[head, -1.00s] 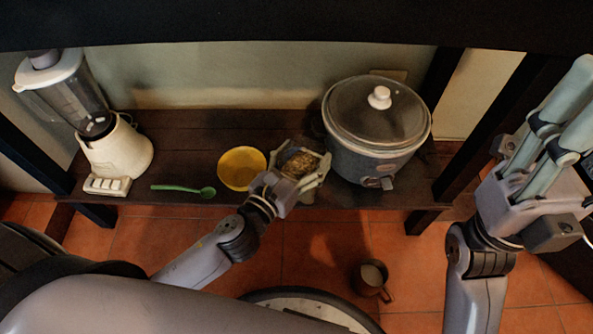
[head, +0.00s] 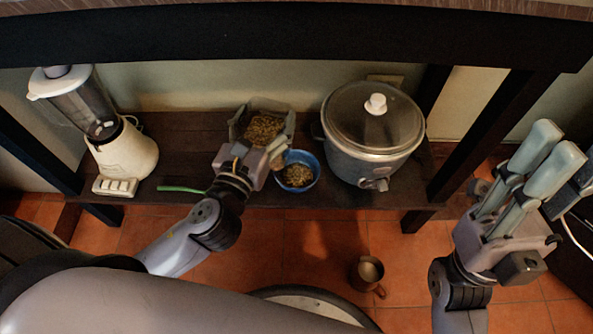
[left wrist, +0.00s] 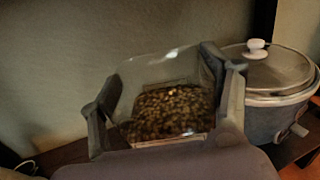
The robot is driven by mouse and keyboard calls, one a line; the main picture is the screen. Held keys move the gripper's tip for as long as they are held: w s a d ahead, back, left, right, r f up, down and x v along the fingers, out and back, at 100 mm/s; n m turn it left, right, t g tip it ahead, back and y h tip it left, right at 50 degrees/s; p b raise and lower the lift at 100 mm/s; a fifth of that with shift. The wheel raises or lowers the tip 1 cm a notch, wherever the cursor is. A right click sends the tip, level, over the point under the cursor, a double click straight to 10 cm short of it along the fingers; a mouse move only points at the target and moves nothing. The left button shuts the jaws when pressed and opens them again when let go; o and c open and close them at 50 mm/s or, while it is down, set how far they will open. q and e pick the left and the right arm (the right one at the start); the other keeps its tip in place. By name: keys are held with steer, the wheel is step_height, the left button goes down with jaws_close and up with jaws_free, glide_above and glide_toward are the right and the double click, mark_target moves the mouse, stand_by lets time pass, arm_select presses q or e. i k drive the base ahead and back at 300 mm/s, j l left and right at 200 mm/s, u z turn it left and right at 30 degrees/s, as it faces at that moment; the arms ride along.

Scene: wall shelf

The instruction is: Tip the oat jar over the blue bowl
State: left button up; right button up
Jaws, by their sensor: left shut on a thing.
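The oat jar (head: 265,128) is a clear, wide-mouthed container with brown oats in it. My left gripper (head: 262,135) is shut on it, with a finger on each side. In the left wrist view the jar (left wrist: 168,112) sits between the fingers with oats low inside; I cannot tell its exact tilt. The blue bowl (head: 314,161) stands on the shelf just right of and nearer than the jar, with similar brown flakes inside. The jar is beside it, not over it. My right gripper (head: 556,147) is empty and open, off to the right, away from the shelf.
A slow cooker (head: 372,130) stands right of the blue bowl, a blender (head: 122,150) at the far left. A green spoon (head: 180,189) lies partly hidden by my left arm. A mug (head: 366,272) is on the floor. A dark beam crosses above the shelf.

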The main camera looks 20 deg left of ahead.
mark_target(301, 169)
steer(key=k+l, duration=0.2)
steer(key=k, duration=0.3)
steer(key=k+l, duration=0.2)
steer(key=k, duration=0.25)
steer(key=k+l, duration=0.2)
steer(key=k, duration=0.3)
